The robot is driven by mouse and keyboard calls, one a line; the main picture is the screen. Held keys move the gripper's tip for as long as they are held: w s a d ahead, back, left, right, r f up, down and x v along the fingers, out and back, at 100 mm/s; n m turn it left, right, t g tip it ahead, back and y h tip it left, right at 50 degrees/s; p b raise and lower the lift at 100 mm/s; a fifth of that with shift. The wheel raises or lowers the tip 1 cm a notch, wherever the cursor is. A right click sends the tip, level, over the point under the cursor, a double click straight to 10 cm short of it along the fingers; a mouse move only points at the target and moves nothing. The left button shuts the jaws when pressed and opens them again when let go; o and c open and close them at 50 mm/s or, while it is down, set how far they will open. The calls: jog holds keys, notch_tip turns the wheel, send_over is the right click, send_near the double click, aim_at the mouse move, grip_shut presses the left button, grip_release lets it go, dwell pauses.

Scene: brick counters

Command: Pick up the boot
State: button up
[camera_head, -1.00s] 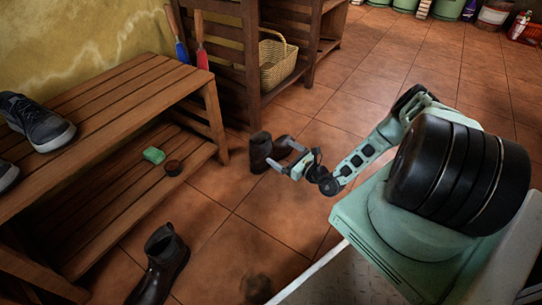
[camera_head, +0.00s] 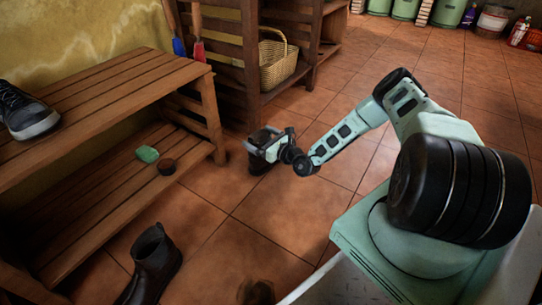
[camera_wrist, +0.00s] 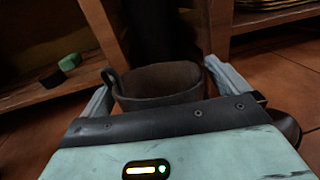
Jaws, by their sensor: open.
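A dark boot (camera_head: 257,166) stands upright on the tiled floor, beyond the end of the bench. My gripper (camera_head: 265,139) is at its top and hides part of it. In the wrist view the boot's open shaft (camera_wrist: 162,82) with a pull loop lies between the two spread fingers of my gripper (camera_wrist: 164,80). One finger is on each side of the shaft; I cannot tell whether they touch it. The boot's lower part is mostly hidden there. A second dark boot (camera_head: 154,265) stands on the floor nearer to me, in front of the bench.
A wooden bench (camera_head: 115,88) with a lower shelf stands at left, bearing a dark shoe (camera_head: 24,112), a green block (camera_head: 147,154) and a round dark tin (camera_head: 167,167). A shelf unit with a wicker basket (camera_head: 277,62) stands behind.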

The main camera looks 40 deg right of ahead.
jog(key=c, duration=1.2)
jog(key=shift+w, duration=0.1)
jog(key=shift+c, duration=0.8)
jog(key=shift+r, duration=0.2)
